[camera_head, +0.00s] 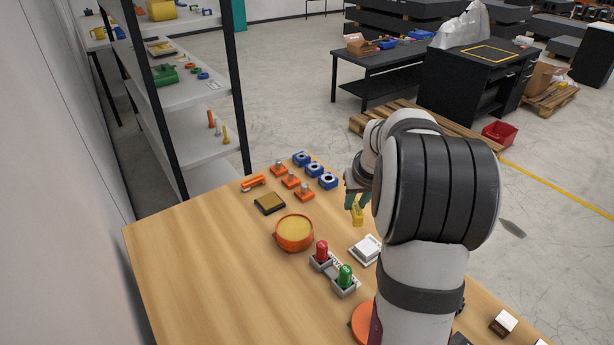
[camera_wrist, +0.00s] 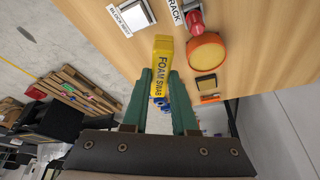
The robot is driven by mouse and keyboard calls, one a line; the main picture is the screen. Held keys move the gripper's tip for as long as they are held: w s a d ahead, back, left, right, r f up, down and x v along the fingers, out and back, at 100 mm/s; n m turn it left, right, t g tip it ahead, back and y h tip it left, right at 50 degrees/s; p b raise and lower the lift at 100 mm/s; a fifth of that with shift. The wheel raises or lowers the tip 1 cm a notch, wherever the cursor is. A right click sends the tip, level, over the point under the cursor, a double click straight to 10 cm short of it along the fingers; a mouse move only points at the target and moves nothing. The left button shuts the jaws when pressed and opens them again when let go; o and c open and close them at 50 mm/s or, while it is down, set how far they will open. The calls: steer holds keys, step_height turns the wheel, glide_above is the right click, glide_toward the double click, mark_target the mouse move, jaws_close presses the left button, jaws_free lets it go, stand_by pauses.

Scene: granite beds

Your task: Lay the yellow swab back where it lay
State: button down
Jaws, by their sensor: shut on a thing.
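The yellow swab (camera_wrist: 163,68) is a block with "FOAM SWAB" printed on its side in the wrist view. My gripper (camera_wrist: 159,84) has its green fingers shut on it, one on each side. In the head view the swab (camera_head: 357,216) hangs below my gripper (camera_head: 356,201), over or near the right side of the wooden table; its height above the top is hard to judge. My arm hides part of the table there. No empty place marked for the swab can be made out.
A round orange dish with a yellow top (camera_head: 294,233), a dark tray with a yellow pad (camera_head: 270,204) and a white square block (camera_head: 366,249) stand on the table. A rack holds a red peg (camera_head: 321,252) and a green peg (camera_head: 345,277). Blue and orange parts line the far edge. The table's left front is clear.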

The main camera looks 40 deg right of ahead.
steer(key=s+d+f+m+h, duration=0.1)
steer(key=s+d+f+m, duration=0.1)
steer(key=s+d+f, duration=0.35)
steer(key=s+d+f+m, duration=0.1)
steer(key=s+d+f, duration=0.1)
steer(key=s+d, duration=0.65)
steer(key=shift+g, duration=0.3)
steer(key=w+f, duration=0.2)
steer(key=w, duration=0.2)
steer(key=w+f, duration=0.2)
steer(key=w, duration=0.2)
steer(key=w+f, duration=0.2)
steer(key=w, duration=0.2)
steer(key=shift+w+d+f, duration=0.25)
steer(key=shift+w+d, duration=0.05)
steer(key=shift+d, duration=0.1)
steer(key=shift+w+f, duration=0.25)
steer(key=shift+f, duration=1.85)
steer(key=shift+f, duration=0.15)
steer(key=c, duration=0.7)
jaws_free()
